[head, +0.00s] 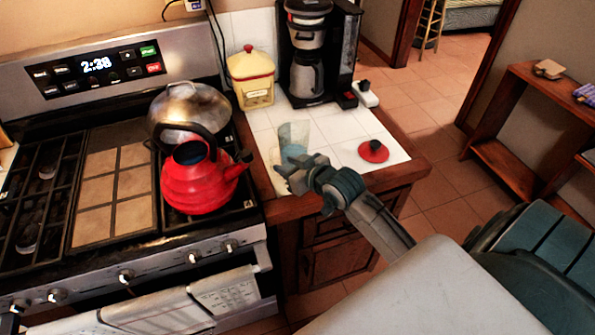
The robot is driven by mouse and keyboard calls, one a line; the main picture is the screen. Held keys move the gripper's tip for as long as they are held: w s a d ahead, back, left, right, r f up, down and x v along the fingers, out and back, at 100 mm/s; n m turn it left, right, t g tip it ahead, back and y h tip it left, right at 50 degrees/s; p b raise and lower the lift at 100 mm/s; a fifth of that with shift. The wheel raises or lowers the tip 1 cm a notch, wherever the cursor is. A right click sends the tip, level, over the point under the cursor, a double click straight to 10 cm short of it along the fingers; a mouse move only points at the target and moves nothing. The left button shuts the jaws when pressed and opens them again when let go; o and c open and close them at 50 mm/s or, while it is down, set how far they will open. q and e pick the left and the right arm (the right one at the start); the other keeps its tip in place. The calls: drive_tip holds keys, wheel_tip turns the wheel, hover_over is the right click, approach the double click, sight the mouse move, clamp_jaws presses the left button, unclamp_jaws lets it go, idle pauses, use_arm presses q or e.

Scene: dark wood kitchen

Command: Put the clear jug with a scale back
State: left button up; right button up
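A clear, slightly bluish vessel (293,138), which looks like the jug, stands upright on the white tiled counter (335,128) to the right of the stove. Any scale marks on it are too small to make out. My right gripper (283,176) is just in front of the jug, and its fingers overlap the jug's lower part in the picture. The fingers look spread apart, but I cannot tell whether they touch the jug. My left gripper is not in view.
A red kettle (196,185) and a metal pot (190,108) stand on the stove (105,250). A yellow canister (251,80) and a coffee maker (318,55) stand at the counter's back. A red lid (373,151) lies to the right. A wooden shelf (530,95) stands further right.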

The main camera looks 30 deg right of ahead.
drive_tip(key=shift+v, duration=2.25)
